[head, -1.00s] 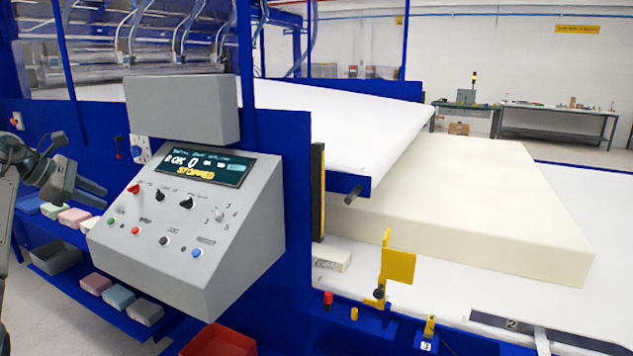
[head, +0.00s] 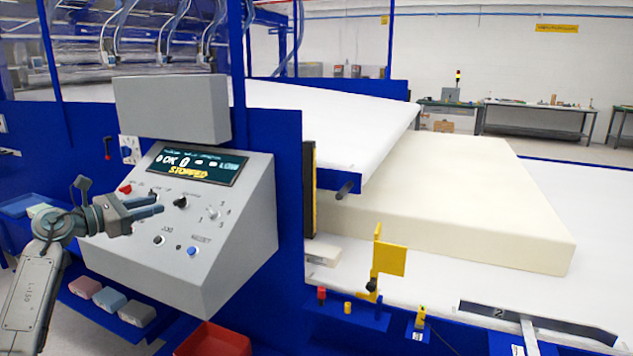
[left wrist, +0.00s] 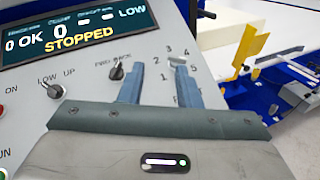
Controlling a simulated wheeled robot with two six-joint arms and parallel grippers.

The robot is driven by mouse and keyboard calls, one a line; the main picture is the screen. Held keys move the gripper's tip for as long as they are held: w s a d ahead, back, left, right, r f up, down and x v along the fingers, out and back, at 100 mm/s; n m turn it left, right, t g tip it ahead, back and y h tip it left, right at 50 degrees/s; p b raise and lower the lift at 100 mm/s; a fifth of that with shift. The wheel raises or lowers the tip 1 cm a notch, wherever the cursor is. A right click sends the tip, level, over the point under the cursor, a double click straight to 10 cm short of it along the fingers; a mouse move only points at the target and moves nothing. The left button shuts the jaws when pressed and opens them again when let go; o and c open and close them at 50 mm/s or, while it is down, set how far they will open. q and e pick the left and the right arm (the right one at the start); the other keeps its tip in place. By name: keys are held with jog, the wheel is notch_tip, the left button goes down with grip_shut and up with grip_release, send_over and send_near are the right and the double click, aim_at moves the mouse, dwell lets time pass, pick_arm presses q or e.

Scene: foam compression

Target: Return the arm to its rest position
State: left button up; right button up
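My left arm (head: 37,285) reaches up from the lower left in the head view. Its gripper (head: 160,204) is in front of the grey control panel (head: 235,240), pointing right. In the left wrist view the two blue-grey fingers (left wrist: 160,75) stand apart with nothing between them. A light selector knob marked with numbers (left wrist: 178,60) appears beside the right fingertip; I cannot tell whether they touch. The panel screen (head: 198,164) reads "OK 0", "LOW" and "STOPPED". The gripper hides part of the panel's left buttons in the head view. My right gripper is not in view.
A large cream foam block (head: 450,200) lies on the white bed right of the panel, by a tilted white plate (head: 330,125). A yellow bracket (head: 388,258) stands at the front edge. Foam samples (head: 110,300) and a red bin (head: 212,340) are below the panel.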

pick_arm(q)
jog(key=s+d+f+n+t+y, duration=0.3)
jog(key=s+d+f+n+t, duration=0.25)
jog(key=n+t, duration=0.6)
jog(key=s+a+f+n+g+y, duration=0.1)
jog(key=s+f+n+g+y, duration=0.5)
jog(key=s+f+n, duration=0.65)
jog(key=s+a+f+n+g+y, duration=0.1)
jog(key=s+f+n+g+y, duration=0.3)
jog(key=s+f+n+y, duration=0.8)
jog(key=s+d+f+n+g+h, duration=0.3)
jog(key=s+g, duration=0.1)
jog(key=s, duration=0.3)
jog(key=s+d+f+n+g+h, duration=0.3)
jog(key=s, duration=0.4)
jog(key=s+d+f+n+g+h, duration=0.3)
jog(key=s+g, duration=0.1)
jog(key=s, duration=0.3)
notch_tip(320, 180, down, 29)
jog(key=a+g, duration=0.1)
jog(key=a, duration=0.2)
jog(key=s+a+f+n+g, duration=0.1)
jog(key=s+f, duration=1.7)
jog(key=f, duration=0.2)
jog(key=shift+f, duration=0.15)
